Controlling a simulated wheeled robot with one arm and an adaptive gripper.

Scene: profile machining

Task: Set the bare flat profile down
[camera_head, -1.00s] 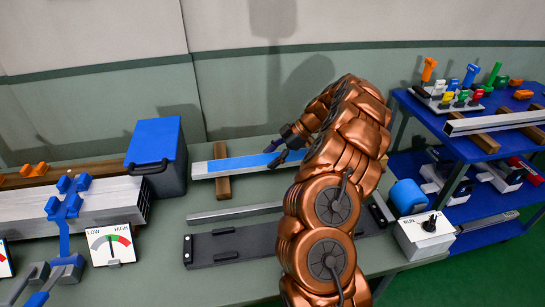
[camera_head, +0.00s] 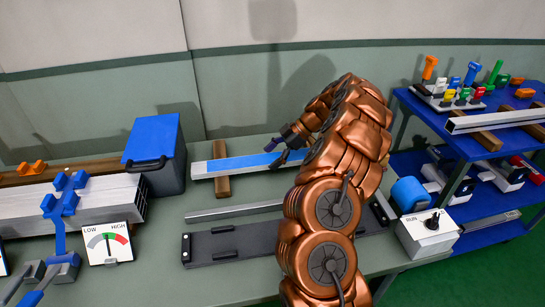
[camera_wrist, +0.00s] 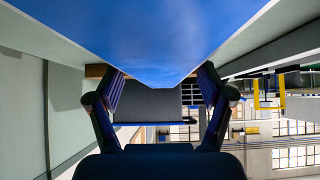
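A long flat profile (camera_head: 208,168) lies near the back of the bench across a wooden block. It is silver at its left end and along its front edge, with blue along most of its top, so it does not look bare. My gripper (camera_head: 288,146) is at its right part, partly hidden by my arm. In the wrist view, the blue surface (camera_wrist: 165,35) fills the top and narrows between my gripper's two fingers (camera_wrist: 160,90). The fingers stand wide apart, near the blue edges. Contact with the profile is not clear.
A wooden block (camera_head: 222,187) supports the profile. A thin grey bar (camera_head: 235,211) and a dark fixture (camera_head: 240,246) lie in front. A dark bin with a blue lid (camera_head: 153,139) stands left, a RUN switch box (camera_head: 428,235) right. A blue shelf (camera_head: 447,133) holds tools.

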